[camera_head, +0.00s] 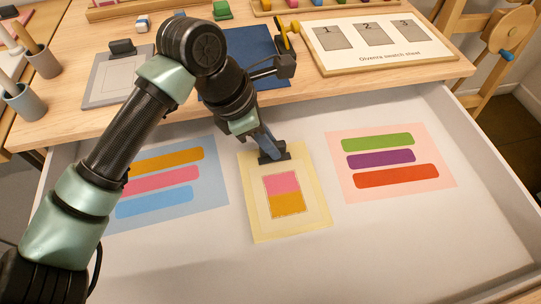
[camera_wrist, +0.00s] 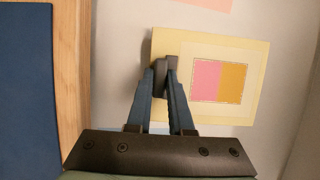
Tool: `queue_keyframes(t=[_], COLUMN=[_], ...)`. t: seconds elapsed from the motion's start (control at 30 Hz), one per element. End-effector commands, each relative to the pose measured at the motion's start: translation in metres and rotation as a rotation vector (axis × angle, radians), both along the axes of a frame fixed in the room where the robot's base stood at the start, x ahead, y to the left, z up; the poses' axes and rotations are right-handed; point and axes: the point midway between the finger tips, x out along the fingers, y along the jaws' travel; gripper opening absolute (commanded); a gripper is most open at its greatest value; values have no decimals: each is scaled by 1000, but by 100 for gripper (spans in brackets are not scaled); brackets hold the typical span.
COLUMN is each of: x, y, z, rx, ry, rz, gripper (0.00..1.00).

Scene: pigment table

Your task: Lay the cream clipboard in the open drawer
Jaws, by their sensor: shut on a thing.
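The cream clipboard (camera_head: 258,227) is in or just above the open drawer (camera_head: 380,245), between two coloured sheets. It carries a card with a pink and an orange block. My gripper (camera_head: 273,158) is shut on the dark clip at its far edge. In the wrist view the clipboard (camera_wrist: 257,113) extends right of my gripper (camera_wrist: 166,72), whose fingers close on the clip. I cannot tell whether the clipboard touches the drawer floor.
A blue sheet with stripes (camera_head: 222,196) lies left in the drawer and a pink sheet (camera_head: 440,176) lies right. The tabletop holds a grey clipboard (camera_head: 88,91), a dark blue mat (camera_head: 262,45), a swatch sheet board (camera_head: 390,60) and cups with tools (camera_head: 27,105). The drawer's front area is clear.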

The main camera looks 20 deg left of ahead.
Motion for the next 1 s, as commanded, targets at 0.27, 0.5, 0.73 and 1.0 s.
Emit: queue_keyframes(t=[0.27, 0.5, 0.73, 1.0], x=[0, 0, 0, 0], y=[0, 0, 0, 0], z=[-35, -36, -39, -39], rx=[-2, 0, 0, 0], ry=[2, 0, 0, 0], rz=[1, -1, -1, -2], gripper=[0, 0, 32, 49])
